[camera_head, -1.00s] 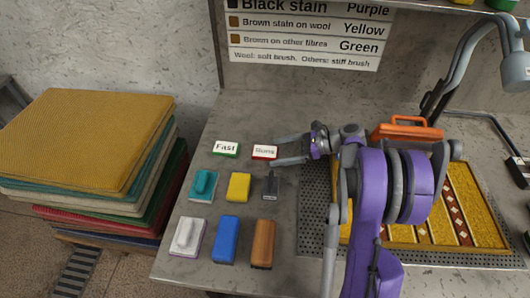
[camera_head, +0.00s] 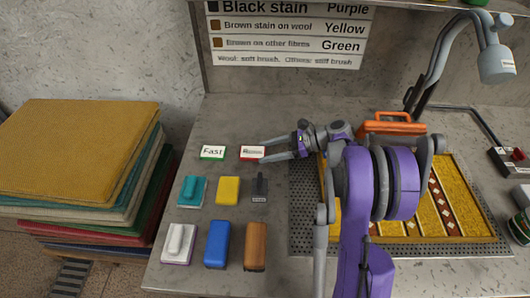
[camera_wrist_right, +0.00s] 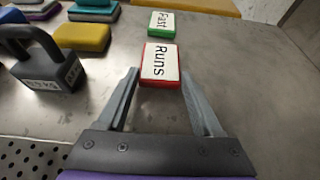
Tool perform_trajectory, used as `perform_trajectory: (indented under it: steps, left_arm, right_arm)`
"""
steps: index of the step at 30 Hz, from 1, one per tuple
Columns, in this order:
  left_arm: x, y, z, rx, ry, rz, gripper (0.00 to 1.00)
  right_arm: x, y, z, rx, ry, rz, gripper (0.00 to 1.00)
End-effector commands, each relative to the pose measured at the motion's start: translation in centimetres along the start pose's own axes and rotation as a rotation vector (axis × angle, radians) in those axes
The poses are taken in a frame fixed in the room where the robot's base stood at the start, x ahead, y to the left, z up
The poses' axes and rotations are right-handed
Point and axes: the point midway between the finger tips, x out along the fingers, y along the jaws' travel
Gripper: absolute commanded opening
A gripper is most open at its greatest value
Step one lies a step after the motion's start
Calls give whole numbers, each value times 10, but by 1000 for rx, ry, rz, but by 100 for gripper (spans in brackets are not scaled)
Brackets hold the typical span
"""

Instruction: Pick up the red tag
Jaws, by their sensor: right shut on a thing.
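The red tag (camera_head: 246,152) is a small block with a red edge and a white face. It lies on the grey worktop, and its word "Runs" reads in the right wrist view (camera_wrist_right: 160,64). My right gripper (camera_head: 263,157) reaches it from the right. In the wrist view, the fingers (camera_wrist_right: 160,74) stand on either side of the tag's near end, shut on it. A finger hides part of the tag in the head view. My left gripper is not in view.
A green-edged "Fast" tag (camera_head: 213,152) lies just left. Below are a yellow block (camera_head: 228,190), a dark weight-like tool (camera_head: 259,188), a teal brush (camera_head: 192,190) and further blocks. A patterned rug (camera_head: 462,205) and an orange-handled case (camera_head: 393,124) are on the right.

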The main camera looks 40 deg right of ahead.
Motion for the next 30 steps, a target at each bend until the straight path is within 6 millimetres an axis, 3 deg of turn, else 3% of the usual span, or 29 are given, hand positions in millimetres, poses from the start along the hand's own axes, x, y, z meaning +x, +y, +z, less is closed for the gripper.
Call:
perform_trajectory:
  steps: [5, 18, 24, 30]
  left_arm:
    - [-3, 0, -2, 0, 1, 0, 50]
    - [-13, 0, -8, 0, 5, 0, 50]
    - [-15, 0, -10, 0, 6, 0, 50]
    - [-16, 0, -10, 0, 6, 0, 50]
  right_arm:
    - [-10, 0, 24, 0, 0, -1, 15]
    - [-50, 0, 121, 0, 0, -1, 15]
    - [-62, 0, 148, 0, 0, -1, 15]
    - [-66, 0, 159, 0, 0, 0, 15]
